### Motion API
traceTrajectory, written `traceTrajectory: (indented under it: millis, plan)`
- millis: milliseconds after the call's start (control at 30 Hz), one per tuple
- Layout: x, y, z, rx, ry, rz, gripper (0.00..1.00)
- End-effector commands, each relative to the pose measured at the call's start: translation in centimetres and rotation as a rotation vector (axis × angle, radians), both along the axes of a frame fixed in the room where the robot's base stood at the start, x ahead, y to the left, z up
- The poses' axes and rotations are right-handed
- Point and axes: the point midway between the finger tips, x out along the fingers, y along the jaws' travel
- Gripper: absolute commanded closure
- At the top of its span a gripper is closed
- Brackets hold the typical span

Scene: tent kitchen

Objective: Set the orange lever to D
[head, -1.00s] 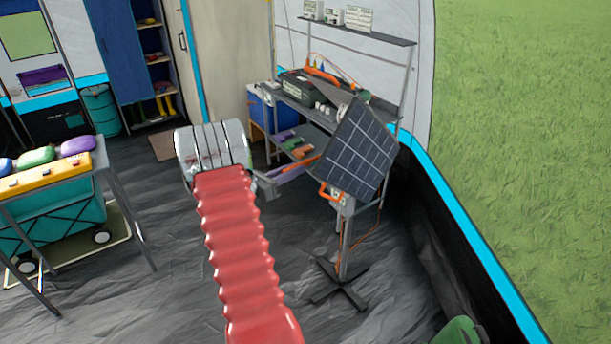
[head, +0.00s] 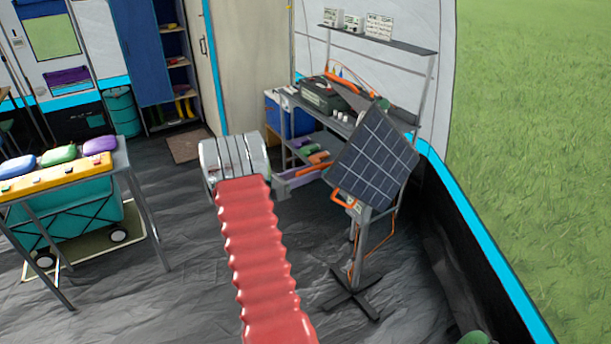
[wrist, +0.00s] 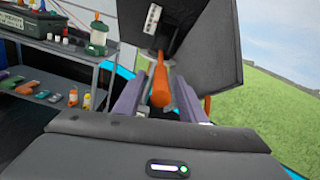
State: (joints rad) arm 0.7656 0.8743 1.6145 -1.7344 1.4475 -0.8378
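The orange lever (wrist: 160,84) stands upright in the wrist view, in front of the back of the tilted solar panel (wrist: 205,45). My gripper (wrist: 160,90) has its two grey-purple fingers apart, one on each side of the lever; dark gaps show beside it, and I cannot tell whether either finger touches it. A small white plate (wrist: 153,18) is on the panel's back, its marks too small to read. In the head view the solar panel (head: 375,155) stands on a post, with an orange part (head: 341,199) below its left edge. The lever's letters are not readable.
Behind is a grey shelf rack (wrist: 60,50) with a lantern (wrist: 98,38) and small items. The panel stand has a dark cross-shaped foot (head: 352,295). A table (head: 125,160) with coloured cases is at left.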

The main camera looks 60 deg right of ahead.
Motion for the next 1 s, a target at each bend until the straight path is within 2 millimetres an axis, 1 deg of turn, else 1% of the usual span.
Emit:
traceTrajectory:
  millis: [233, 367, 567, 1000]
  plan:
    - [0.1, 0.2, 0.0, 0.001, 0.001, 0.0, 0.63]
    - [0.7, 1.0, 0.0, 0.001, 0.001, 0.001, 0.63]
    - [2.3, 3.4, 0.0, 0.0, 0.001, 0.003, 0.63]
    - [6.4, 9.8, -0.1, 0.001, 0.0, 0.004, 0.63]
